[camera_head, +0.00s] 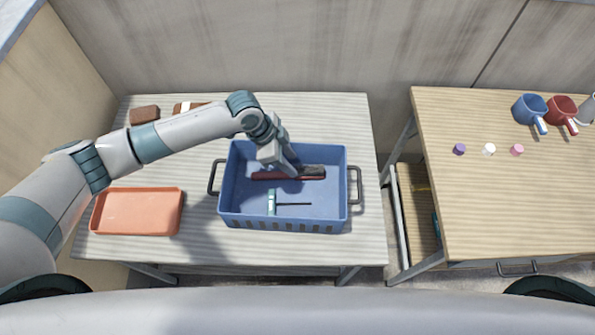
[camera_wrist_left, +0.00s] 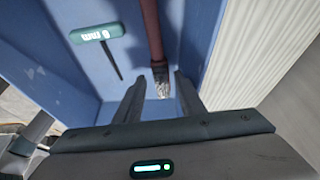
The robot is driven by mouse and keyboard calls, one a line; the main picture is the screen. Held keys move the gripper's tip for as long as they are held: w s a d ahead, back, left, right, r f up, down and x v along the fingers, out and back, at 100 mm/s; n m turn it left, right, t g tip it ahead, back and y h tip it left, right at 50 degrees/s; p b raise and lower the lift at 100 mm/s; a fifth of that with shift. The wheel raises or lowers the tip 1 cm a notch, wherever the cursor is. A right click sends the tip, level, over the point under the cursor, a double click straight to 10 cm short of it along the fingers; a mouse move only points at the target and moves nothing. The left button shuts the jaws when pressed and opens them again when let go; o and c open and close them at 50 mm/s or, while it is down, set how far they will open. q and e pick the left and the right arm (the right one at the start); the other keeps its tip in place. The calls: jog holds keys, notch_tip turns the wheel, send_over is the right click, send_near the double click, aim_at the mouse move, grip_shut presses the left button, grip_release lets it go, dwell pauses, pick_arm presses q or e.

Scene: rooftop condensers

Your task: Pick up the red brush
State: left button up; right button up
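The red brush (camera_head: 312,174) lies in the blue crate (camera_head: 285,216), near its back wall. My left gripper (camera_head: 293,170) reaches down into the crate over the brush and hides part of it. In the left wrist view the brush's red handle (camera_wrist_left: 152,30) runs away from me, with a pale, frayed-looking end near my fingertips. My left gripper (camera_wrist_left: 158,85) is open there, its two dark fingers apart, with that end showing between them. I cannot tell whether the fingers are around the brush or just above it. My right gripper is not in view.
A teal T-handled tool (camera_head: 272,201) lies in the crate; it also shows in the left wrist view (camera_wrist_left: 97,33). An orange tray (camera_head: 138,212) and brown blocks (camera_head: 145,114) share the table. The right table (camera_head: 500,200) holds mugs (camera_head: 529,108) and small caps (camera_head: 489,149).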

aim_at(297, 169)
pick_arm(q)
jog(key=shift+p+x, duration=0.65)
jog(key=shift+x, duration=2.25)
jog(key=c, duration=0.8)
